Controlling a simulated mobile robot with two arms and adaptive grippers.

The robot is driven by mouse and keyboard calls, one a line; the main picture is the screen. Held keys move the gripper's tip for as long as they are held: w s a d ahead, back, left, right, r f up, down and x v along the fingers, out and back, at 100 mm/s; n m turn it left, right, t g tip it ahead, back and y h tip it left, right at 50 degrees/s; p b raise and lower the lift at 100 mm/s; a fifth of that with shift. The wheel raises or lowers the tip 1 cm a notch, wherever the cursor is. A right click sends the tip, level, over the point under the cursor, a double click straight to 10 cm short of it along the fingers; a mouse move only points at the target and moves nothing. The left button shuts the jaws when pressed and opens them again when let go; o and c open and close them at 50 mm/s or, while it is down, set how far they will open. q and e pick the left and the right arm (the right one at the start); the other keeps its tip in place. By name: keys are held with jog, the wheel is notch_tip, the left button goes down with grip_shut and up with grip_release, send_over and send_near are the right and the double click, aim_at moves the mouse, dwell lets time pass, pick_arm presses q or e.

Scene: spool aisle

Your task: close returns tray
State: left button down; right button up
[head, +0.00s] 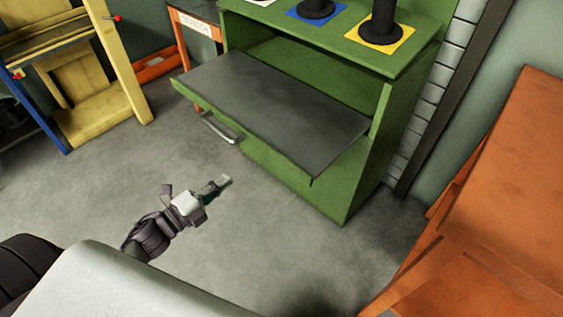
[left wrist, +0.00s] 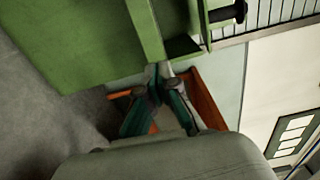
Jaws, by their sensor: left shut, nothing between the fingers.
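The returns tray (head: 270,100) is a flat grey board with a green front edge, pulled out of the green cabinet (head: 350,185). A silver handle (head: 220,129) is on its front at the left. My left gripper (head: 224,181) is shut and empty, in front of the cabinet and below the tray in the picture, apart from the handle. In the left wrist view, my left gripper's fingertips (left wrist: 160,70) are together, with the green cabinet (left wrist: 70,40) behind them. The tray cannot be told clearly there. My right gripper is not in view.
Dark spools stand on a blue square (head: 315,11) and a yellow square (head: 380,31) on the cabinet top. An orange unit (head: 500,200) stands at the right. A yellow and blue rack (head: 95,110) stands at the left. The grey floor (head: 100,200) between is clear.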

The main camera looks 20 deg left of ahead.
aim_at(267, 148)
pick_arm(q)
jog(key=b+x, duration=0.1)
jog(key=x, duration=1.2)
jog(key=shift+a, duration=0.25)
jog(key=shift+w+d, duration=0.15)
jog(key=shift+w, duration=0.1)
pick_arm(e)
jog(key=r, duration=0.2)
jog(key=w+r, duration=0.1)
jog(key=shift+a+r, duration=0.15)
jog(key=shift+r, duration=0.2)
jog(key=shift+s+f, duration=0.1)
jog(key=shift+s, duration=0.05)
